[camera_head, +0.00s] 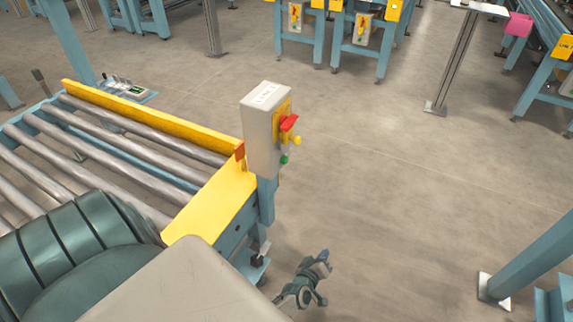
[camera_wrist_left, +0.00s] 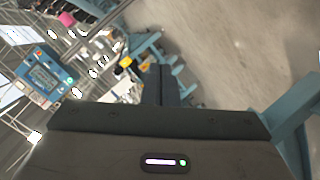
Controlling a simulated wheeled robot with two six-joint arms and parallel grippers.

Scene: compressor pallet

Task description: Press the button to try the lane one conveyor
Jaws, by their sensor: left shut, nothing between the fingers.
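A grey control box (camera_head: 262,135) with a "LANE 1" style label on top stands at the corner of the roller conveyor (camera_head: 110,150). Its right-hand face has a yellow plate with a red switch (camera_head: 289,123), a yellow knob (camera_head: 297,140) and a green button (camera_head: 284,160) low down, seen edge-on. My left gripper (camera_head: 321,262) is below and to the right of the box in the head view, apart from it. Its shut, empty fingers (camera_wrist_left: 160,85) also show in the left wrist view; the green button is not recognisable there. My right gripper is out of view.
A yellow guard rail (camera_head: 150,122) edges the conveyor. A dark green ribbed motor-like object (camera_head: 75,245) and a beige surface (camera_head: 185,285) fill the lower left. The floor right of the box is open. A blue post (camera_head: 530,255) stands at lower right.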

